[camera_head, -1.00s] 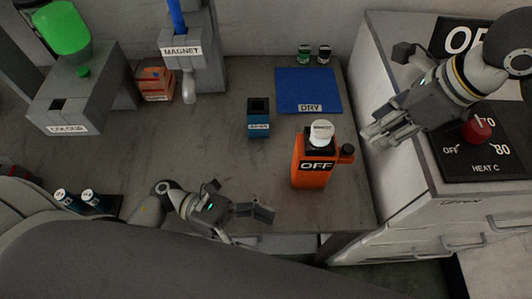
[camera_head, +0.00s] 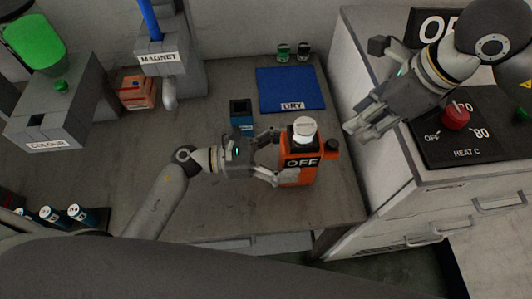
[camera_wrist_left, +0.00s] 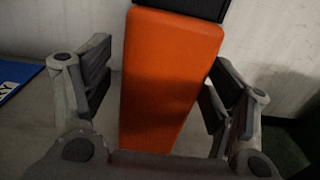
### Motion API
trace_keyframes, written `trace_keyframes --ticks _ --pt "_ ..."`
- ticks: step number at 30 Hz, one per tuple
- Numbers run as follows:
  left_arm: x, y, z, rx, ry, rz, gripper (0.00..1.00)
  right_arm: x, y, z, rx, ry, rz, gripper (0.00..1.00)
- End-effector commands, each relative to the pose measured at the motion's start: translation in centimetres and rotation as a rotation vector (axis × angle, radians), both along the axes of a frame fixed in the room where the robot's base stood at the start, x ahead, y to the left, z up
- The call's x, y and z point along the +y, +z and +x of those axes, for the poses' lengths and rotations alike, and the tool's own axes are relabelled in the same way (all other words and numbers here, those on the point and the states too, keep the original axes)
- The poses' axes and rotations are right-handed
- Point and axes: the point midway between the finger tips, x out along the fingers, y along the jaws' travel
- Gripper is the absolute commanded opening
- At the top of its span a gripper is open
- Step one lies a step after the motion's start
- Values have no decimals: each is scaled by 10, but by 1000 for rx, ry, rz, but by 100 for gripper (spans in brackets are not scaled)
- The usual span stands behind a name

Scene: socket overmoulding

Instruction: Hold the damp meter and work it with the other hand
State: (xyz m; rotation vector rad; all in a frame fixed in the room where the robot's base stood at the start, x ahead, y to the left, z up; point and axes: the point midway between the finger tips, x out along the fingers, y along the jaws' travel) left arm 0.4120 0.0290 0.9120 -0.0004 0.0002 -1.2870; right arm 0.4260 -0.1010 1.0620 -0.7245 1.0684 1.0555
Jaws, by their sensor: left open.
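The damp meter (camera_head: 300,171) is an orange box with a dark top, an OFF display, a white cap and a dark side knob. It stands upright on the bench. My left gripper (camera_head: 268,158) is open, with its fingers on either side of the meter's body. In the left wrist view the orange body (camera_wrist_left: 165,85) stands between the two fingers, with a gap visible by the left finger. My right gripper (camera_head: 358,130) hangs to the right of the meter, clear of it, near the heater cabinet's edge. Its finger gap is hard to judge.
A blue DRY mat (camera_head: 290,88) lies behind the meter, with two small jars (camera_head: 293,51) beyond it. A dark blue open box (camera_head: 241,114) stands just left of the mat. The heater cabinet (camera_head: 395,200) with a red knob (camera_head: 455,116) borders the bench on the right.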

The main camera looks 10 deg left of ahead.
Motion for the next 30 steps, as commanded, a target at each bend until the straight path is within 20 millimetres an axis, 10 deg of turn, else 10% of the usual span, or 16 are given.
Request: trace_keyframes --ticks 17,30 --pt "-29 0 8 1 0 0 79 0 0 0 0 0 0 36" --pt "-29 0 8 1 -1 1 25 0 0 0 0 0 0 36"
